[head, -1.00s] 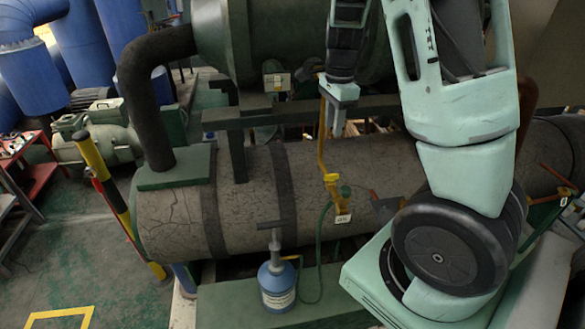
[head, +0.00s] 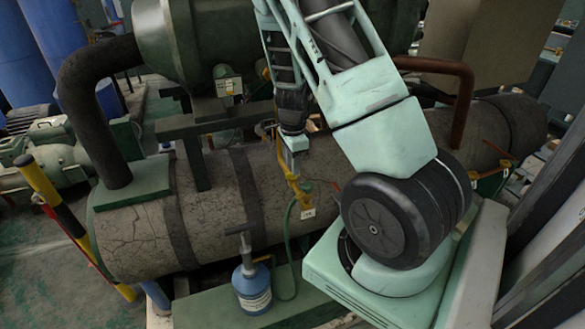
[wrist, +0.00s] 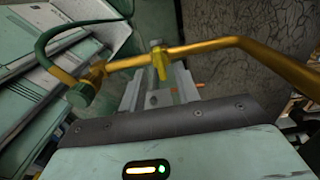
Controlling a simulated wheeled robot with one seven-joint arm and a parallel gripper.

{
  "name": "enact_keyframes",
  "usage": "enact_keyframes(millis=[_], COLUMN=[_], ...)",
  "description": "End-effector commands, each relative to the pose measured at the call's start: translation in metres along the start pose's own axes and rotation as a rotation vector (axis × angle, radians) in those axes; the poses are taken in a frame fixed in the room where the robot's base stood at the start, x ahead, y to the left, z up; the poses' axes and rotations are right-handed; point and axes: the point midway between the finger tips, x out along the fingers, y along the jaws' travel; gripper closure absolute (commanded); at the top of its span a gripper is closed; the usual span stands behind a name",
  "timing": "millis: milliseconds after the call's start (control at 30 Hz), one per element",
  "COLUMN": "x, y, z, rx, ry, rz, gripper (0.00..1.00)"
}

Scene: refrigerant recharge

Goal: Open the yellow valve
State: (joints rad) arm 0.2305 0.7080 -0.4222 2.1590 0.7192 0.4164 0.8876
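The yellow valve (head: 292,180) sits on a thin yellow pipe in front of the cracked grey tank, with a white tag (head: 307,213) beneath it. In the wrist view its yellow handle (wrist: 160,63) stands on the yellow pipe (wrist: 205,47), between and just beyond my fingertips. My gripper (head: 289,158) points down, right at the valve. In the wrist view my gripper (wrist: 158,82) has its two grey fingers apart, one on each side of the handle. I cannot tell whether a finger touches it.
A green hose (head: 287,245) hangs from the pipe toward the blue bottle (head: 252,288) on the green base. The large tank (head: 140,235) stands close behind. A green hose (wrist: 62,33) and its fitting (wrist: 82,92) are left of my fingers in the wrist view.

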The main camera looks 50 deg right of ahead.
Motion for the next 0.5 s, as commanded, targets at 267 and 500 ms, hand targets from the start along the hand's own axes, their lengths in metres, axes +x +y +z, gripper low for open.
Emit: enact_keyframes(millis=[267, 500], x=[0.024, 0.025], y=[-0.001, -0.001], z=[0.000, 0.000], rx=[-0.001, -0.001], ry=[0.000, 0.000], rz=[-0.001, -0.002], gripper=[0.68, 0.68])
